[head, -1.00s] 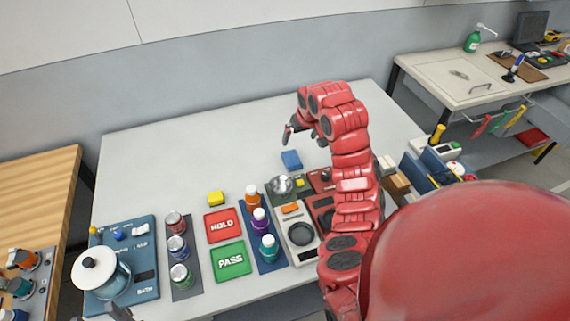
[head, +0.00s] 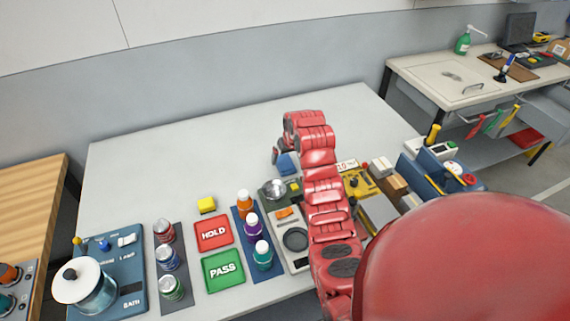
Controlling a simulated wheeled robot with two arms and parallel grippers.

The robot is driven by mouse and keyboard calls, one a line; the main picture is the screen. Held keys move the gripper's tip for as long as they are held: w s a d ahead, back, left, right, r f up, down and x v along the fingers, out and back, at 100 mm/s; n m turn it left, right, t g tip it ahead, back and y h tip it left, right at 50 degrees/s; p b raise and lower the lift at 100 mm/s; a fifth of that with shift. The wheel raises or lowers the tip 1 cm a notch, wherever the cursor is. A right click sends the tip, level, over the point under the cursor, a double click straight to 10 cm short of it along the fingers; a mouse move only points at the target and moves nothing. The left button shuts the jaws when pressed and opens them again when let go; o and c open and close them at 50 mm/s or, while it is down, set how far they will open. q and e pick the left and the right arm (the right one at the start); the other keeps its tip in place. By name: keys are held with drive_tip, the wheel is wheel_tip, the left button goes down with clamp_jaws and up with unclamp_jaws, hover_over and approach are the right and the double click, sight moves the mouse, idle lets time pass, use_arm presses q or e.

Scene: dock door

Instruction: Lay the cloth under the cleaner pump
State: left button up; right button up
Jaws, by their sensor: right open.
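The green cleaner pump (head: 463,43) with a white spout stands upright at the back of the bench on the right. A small blue piece (head: 287,165), which may be the folded cloth, lies on the grey table near its middle. My right gripper (head: 278,157) is open and close beside the blue piece, partly covering it. I cannot tell whether they touch. One dark finger shows; the other is hidden. My left gripper is out of view.
Hold and pass mats (head: 213,233), a row of bottles (head: 252,226) and cans (head: 168,258) fill the front of the table (head: 200,140). The table's back is clear. A gap separates it from the right bench (head: 430,68).

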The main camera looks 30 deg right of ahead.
sight(286, 164)
drive_tip(key=p+x, duration=0.1)
drive_tip(key=x, duration=0.2)
drive_tip(key=shift+s+f+p, duration=0.15)
drive_tip(key=shift+p, duration=0.25)
drive_tip(key=shift+x, duration=0.85)
drive_tip(key=c, duration=1.5)
